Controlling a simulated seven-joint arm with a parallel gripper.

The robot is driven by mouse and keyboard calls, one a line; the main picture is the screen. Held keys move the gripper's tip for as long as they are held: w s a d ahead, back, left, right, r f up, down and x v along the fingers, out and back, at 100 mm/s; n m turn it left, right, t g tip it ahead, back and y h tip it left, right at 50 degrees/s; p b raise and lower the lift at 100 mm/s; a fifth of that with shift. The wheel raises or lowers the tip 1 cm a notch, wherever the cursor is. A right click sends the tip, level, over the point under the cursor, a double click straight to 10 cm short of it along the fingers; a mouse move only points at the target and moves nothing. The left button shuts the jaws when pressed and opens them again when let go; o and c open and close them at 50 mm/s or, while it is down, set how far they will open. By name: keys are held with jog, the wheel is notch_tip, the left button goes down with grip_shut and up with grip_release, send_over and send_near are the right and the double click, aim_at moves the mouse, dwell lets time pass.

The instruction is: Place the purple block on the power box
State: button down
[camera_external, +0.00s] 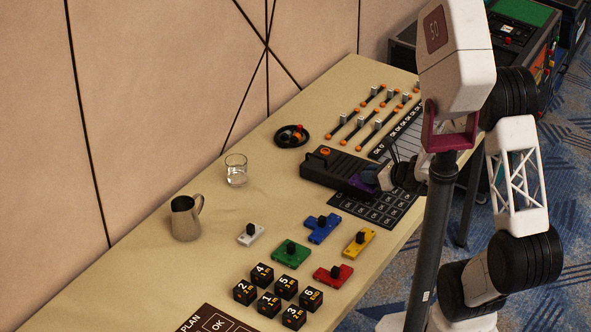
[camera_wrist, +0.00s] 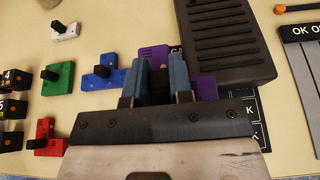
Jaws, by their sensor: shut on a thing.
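The purple block (camera_wrist: 207,89) shows on both sides of my gripper in the wrist view, its black knob between the blue fingers. My gripper (camera_wrist: 160,76) is shut on this knob. In the external view the purple block (camera_external: 367,178) is partly hidden by my gripper (camera_external: 376,181). The power box is a long black box (camera_wrist: 228,38) with a ribbed top, just beside the block in the wrist view. In the external view the power box (camera_external: 332,167) has an orange knob and the block is at its right end. Whether they touch, I cannot tell.
White (camera_external: 250,235), green (camera_external: 291,254), blue (camera_external: 322,229), yellow (camera_external: 359,243) and red (camera_external: 333,275) knobbed blocks lie to the left on the table. Several black numbered cubes (camera_external: 268,304), a glass (camera_external: 236,170), a metal jug (camera_external: 186,217) and orange-tipped rods (camera_external: 368,130) also stand there.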

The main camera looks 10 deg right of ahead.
jog(key=shift+s+d, duration=0.2)
jog(key=shift+d, duration=0.1)
jog(key=shift+w, duration=0.1)
send_over(347, 170)
jog(key=shift+w+f, duration=0.1)
jog(key=shift+f, duration=0.7)
jog(key=shift+f, duration=1.75)
jog(key=c, duration=1)
grip_release()
jog(key=shift+f, duration=0.1)
